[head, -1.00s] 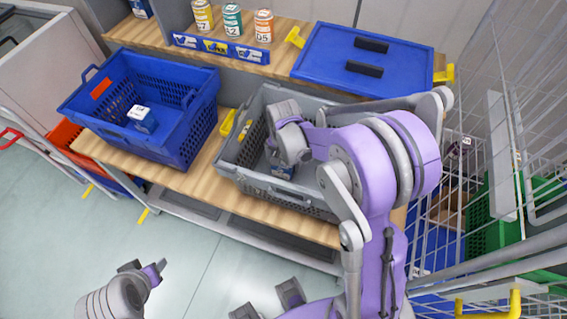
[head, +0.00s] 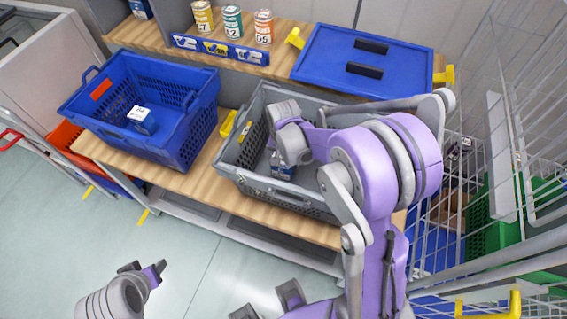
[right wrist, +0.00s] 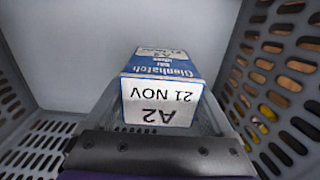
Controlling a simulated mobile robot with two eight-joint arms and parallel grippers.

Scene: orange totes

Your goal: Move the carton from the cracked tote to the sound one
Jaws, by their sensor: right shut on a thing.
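A blue and white carton (head: 281,171) is in the grey tote (head: 262,190), partly hidden by my right gripper (head: 287,158). In the right wrist view, the carton (right wrist: 160,92) shows a white label reading A2 and 21 NOV. My right gripper is shut on it inside the grey tote; grey walls surround it. A blue tote (head: 185,139) stands to the left, holding another small blue and white carton (head: 143,122). I cannot make out a crack in either tote. My left gripper (head: 146,269) is open and empty, low over the floor.
A blue lid (head: 330,58) with dark handles lies behind the grey tote. Several cans (head: 232,22) stand on the back shelf. A wire cage (head: 470,150) is close on the right. A strip of wooden bench (head: 205,165) lies between the totes.

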